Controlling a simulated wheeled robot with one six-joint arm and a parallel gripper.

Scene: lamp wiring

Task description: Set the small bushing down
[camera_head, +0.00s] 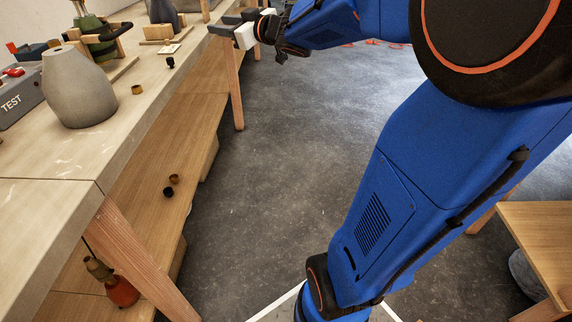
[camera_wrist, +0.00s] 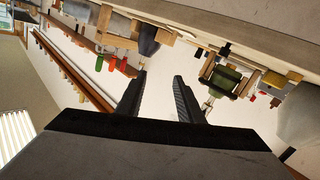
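My gripper (camera_head: 222,24) is at the far end of the workbench, by its right edge, in the head view. In the wrist view my gripper (camera_wrist: 159,78) has its two black fingers apart, with nothing seen between them. Several small ring-like parts could be bushings; I cannot tell which is the small one. A brass ring (camera_head: 136,89) and a black one (camera_head: 170,62) stand on the workbench top. A brown one (camera_head: 173,179) and a dark one (camera_head: 168,191) lie on the lower shelf.
A grey vase-shaped lamp body (camera_head: 75,88) and a TEST box (camera_head: 14,98) stand on the workbench (camera_head: 140,125). A green lamp part in a wooden holder (camera_wrist: 222,80) shows in the wrist view. A wooden table (camera_head: 540,230) is at right.

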